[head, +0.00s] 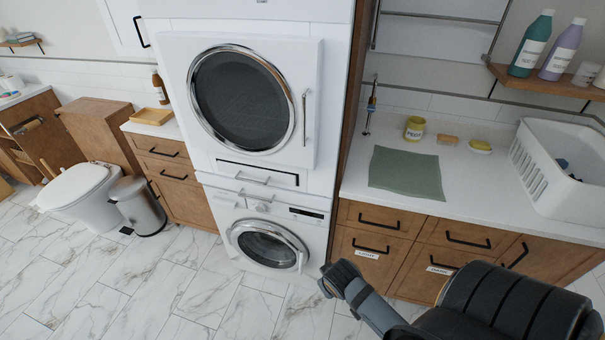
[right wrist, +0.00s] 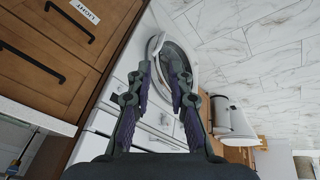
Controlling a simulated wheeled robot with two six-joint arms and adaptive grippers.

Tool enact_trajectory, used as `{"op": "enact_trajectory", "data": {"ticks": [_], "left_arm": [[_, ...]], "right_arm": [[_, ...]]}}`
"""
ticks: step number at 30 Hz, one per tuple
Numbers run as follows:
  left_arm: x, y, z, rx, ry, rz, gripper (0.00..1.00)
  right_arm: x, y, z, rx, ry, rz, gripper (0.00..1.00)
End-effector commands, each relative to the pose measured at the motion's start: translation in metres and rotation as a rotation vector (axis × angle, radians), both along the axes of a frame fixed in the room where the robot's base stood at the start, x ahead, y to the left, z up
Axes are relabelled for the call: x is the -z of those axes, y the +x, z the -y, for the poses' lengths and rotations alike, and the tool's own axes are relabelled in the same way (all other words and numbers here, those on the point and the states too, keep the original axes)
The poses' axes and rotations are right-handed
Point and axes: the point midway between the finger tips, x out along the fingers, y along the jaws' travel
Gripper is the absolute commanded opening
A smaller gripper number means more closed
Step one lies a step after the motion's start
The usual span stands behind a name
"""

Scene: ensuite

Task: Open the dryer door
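The dryer is the upper white machine of a stack, and its square white dryer door (head: 311,58) with a round dark window (head: 240,98) appears shut in the head view. A vertical bar handle (head: 305,118) sits on the door's right side. My right gripper (head: 338,277) is low in front of the stack, well below the handle and apart from it. In the right wrist view the right gripper (right wrist: 162,66) has its two fingers apart with nothing between them. The dryer door cannot be made out in that view. My left gripper is not in view.
The washer (head: 268,246) stands below the dryer, its round door appearing shut; it also shows in the right wrist view (right wrist: 120,95). Wooden drawers (head: 375,229) and a counter holding a white basket (head: 560,190) flank the right. A bin (head: 138,205) stands left. Floor in front is clear.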

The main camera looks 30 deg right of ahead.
Motion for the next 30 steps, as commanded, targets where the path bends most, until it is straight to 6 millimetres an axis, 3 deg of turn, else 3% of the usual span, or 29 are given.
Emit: {"op": "enact_trajectory", "data": {"ticks": [1, 3, 9, 12, 15, 18, 21, 26, 30], "left_arm": [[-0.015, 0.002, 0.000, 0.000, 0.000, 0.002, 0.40], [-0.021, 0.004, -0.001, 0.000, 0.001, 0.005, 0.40], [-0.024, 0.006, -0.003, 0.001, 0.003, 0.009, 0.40], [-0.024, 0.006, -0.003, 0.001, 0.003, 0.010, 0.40], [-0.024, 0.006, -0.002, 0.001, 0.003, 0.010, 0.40], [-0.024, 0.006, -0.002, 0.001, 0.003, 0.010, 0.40], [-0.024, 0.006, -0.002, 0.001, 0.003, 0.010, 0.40], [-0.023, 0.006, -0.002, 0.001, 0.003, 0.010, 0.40], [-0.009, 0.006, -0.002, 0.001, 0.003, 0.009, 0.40]], "right_arm": [[-0.053, 0.008, 0.013, 0.024, -0.049, 0.059, 0.19], [-0.108, 0.020, 0.036, 0.091, -0.125, 0.166, 0.19], [-0.219, 0.074, 0.082, 0.230, -0.248, 0.579, 0.19], [-0.275, 0.106, 0.088, 0.233, -0.236, 0.826, 0.19], [-0.324, 0.133, 0.079, 0.190, -0.173, 1.036, 0.19], [-0.355, 0.149, 0.065, 0.136, -0.097, 1.164, 0.19], [-0.371, 0.156, 0.055, 0.104, -0.045, 1.222, 0.19], [-0.376, 0.158, 0.052, 0.095, -0.022, 1.242, 0.19], [-0.370, 0.165, 0.054, 0.097, -0.025, 1.243, 0.19]]}}
